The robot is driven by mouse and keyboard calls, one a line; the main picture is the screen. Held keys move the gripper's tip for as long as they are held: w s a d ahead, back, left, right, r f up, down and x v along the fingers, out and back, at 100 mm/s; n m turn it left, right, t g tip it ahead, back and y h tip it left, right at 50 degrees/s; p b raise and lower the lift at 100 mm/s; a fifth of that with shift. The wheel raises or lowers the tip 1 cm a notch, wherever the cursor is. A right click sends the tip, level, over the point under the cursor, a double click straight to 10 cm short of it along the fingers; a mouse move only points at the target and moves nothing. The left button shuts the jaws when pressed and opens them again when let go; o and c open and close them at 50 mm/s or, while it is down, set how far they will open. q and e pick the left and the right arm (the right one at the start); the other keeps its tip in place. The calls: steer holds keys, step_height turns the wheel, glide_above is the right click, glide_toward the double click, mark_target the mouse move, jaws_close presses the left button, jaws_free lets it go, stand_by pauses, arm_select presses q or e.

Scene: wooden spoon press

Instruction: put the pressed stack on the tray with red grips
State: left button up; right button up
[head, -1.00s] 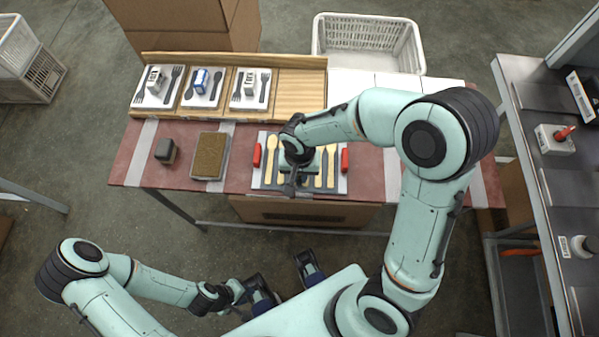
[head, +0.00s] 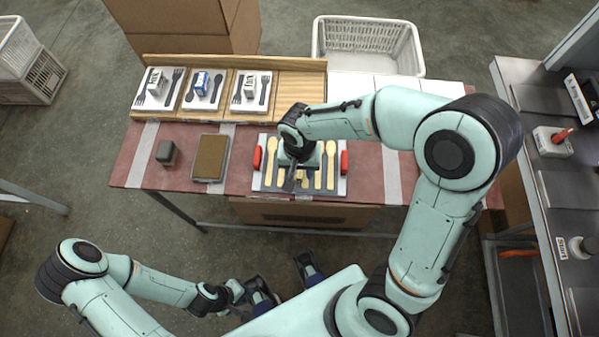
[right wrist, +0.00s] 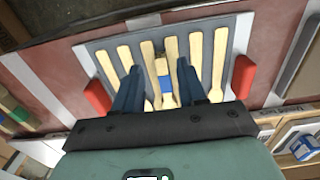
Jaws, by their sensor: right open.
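The tray with red grips (head: 343,190) lies on the red-topped table, grey and white with a red grip at each short end. It also shows in the right wrist view (right wrist: 233,32), with several pale wooden pieces lying side by side on it. One wooden piece with a blue band (right wrist: 164,83) is near its middle, between my right gripper's fingers. My right gripper (head: 297,184) is low over the tray's middle; its fingers (right wrist: 160,78) are apart, one on each side of the banded piece. Contact is unclear. My left gripper (head: 256,292) is away from the table, its jaws unclear.
A brown-topped block (head: 210,158) and a small dark block (head: 166,152) stand left of the tray. Behind is a wooden rack (head: 300,92) with several cutlery sets and small boxes. A white basket (head: 368,30) stands at the back. A grey bench (head: 545,110) is at the right.

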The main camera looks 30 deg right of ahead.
arm_select(q)
steer(key=shift+w+r+p, duration=0.2)
steer(key=shift+r+p, duration=0.3)
steer(key=shift+r, duration=0.15)
arm_select(e)
step_height(320, 180, up, 8)
